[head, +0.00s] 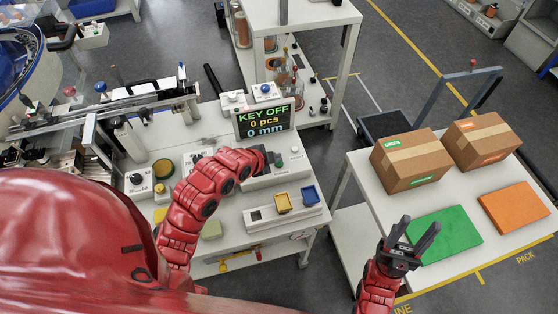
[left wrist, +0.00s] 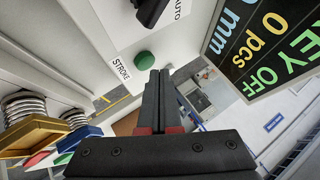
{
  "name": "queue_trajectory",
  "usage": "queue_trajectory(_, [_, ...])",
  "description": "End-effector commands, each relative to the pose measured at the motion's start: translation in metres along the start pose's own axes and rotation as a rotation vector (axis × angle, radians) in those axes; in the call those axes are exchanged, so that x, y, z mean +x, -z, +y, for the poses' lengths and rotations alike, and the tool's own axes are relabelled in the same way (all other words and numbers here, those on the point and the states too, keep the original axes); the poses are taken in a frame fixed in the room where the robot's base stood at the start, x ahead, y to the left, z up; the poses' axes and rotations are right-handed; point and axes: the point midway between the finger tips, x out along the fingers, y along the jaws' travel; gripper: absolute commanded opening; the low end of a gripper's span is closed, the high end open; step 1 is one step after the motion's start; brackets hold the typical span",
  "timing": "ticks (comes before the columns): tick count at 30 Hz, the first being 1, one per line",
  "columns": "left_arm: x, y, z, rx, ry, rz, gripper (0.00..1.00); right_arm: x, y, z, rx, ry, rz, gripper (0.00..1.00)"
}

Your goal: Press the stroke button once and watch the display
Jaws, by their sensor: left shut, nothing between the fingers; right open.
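The display (head: 264,120) stands at the back of the white bench and reads KEY OFF, 0 pcs, 0 mm. It shows tilted in the left wrist view (left wrist: 262,45). The green button (left wrist: 144,60), beside a STROKE label (left wrist: 120,69), sits on a pale panel just ahead of my left fingertips. My left gripper (head: 272,158) is shut and empty over the control box below the display; its closed fingers show in the left wrist view (left wrist: 158,74). They look close to the button; I cannot tell whether they touch it. My right gripper (head: 418,226) is open and empty by the right table.
A black selector knob (left wrist: 150,10) by an AUTO label sits near the button. The right table holds two cartons (head: 410,163), a green mat (head: 447,232) and an orange mat (head: 513,208).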

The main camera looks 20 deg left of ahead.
Motion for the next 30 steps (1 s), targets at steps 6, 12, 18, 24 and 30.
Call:
queue_trajectory(6, [-0.002,0.001,-0.001,0.0,0.0,0.001,0.0,0.001,0.0,0.0,0.0,0.0,0.0,0.5])
queue_trajectory(12, [-0.003,0.003,-0.003,0.001,0.001,0.001,0.0,0.003,0.001,0.0,0.0,0.0,0.0,0.5])
queue_trajectory(18, [-0.015,0.012,-0.011,0.001,0.003,0.003,0.0,0.014,0.002,0.001,0.0,0.0,0.0,0.5])
queue_trajectory(24, [-0.029,0.022,-0.022,0.001,0.003,0.002,0.0,0.025,0.004,0.001,0.0,0.0,0.0,0.5])
queue_trajectory(30, [-0.037,0.028,-0.027,0.003,0.002,0.001,0.0,0.031,0.005,0.002,0.0,0.0,0.0,0.5])
